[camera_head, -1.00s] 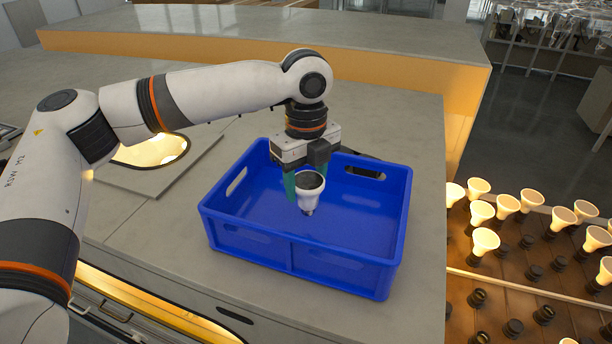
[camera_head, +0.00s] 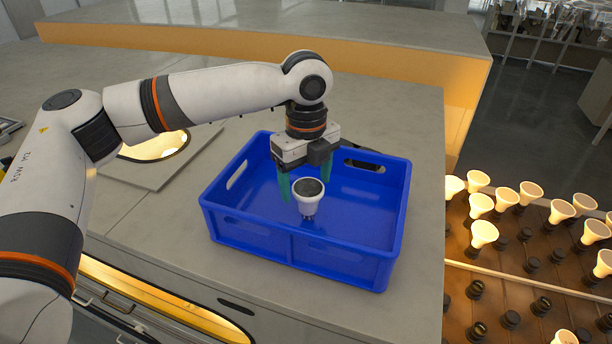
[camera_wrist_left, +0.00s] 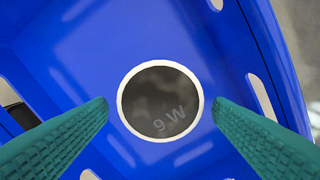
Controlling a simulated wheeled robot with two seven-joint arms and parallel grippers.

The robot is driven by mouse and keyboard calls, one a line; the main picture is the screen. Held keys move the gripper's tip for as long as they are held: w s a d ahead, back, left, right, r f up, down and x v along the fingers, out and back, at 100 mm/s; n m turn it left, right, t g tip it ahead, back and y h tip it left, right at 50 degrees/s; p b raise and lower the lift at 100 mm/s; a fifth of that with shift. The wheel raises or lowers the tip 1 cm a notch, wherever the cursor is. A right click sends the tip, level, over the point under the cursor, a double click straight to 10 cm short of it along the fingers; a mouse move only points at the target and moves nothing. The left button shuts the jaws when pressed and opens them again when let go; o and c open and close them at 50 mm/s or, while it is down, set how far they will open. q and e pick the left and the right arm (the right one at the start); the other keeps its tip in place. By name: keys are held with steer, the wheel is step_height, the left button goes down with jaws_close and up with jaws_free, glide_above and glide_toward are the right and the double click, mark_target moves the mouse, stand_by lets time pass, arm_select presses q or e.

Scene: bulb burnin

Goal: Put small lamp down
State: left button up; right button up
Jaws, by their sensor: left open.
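The small lamp (camera_head: 308,195) is white with a dark round face. It is inside the blue crate (camera_head: 240,238), face up and roughly upright, with its narrow base down. In the left wrist view the lamp (camera_wrist_left: 160,101) shows its dark face marked "9 W". My left gripper (camera_head: 306,188) is over the crate with its green fingers open on either side of the lamp. The wrist view shows gaps between both fingers and the lamp's rim. Whether the lamp's base touches the crate floor is hard to tell. My right gripper is not in view.
The crate stands on a grey counter (camera_head: 400,100) and holds nothing else that I can see. A rack (camera_head: 500,270) with several lit lamps and empty sockets is at the right. A round lit opening (camera_head: 160,148) is left of the crate.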

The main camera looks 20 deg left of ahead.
arm_select(q)
steer(key=shift+r+b, duration=0.25)
steer(key=shift+b, duration=0.05)
step_height(320, 180, up, 13)
steer(key=b, duration=0.3)
steer(key=shift+b, duration=0.35)
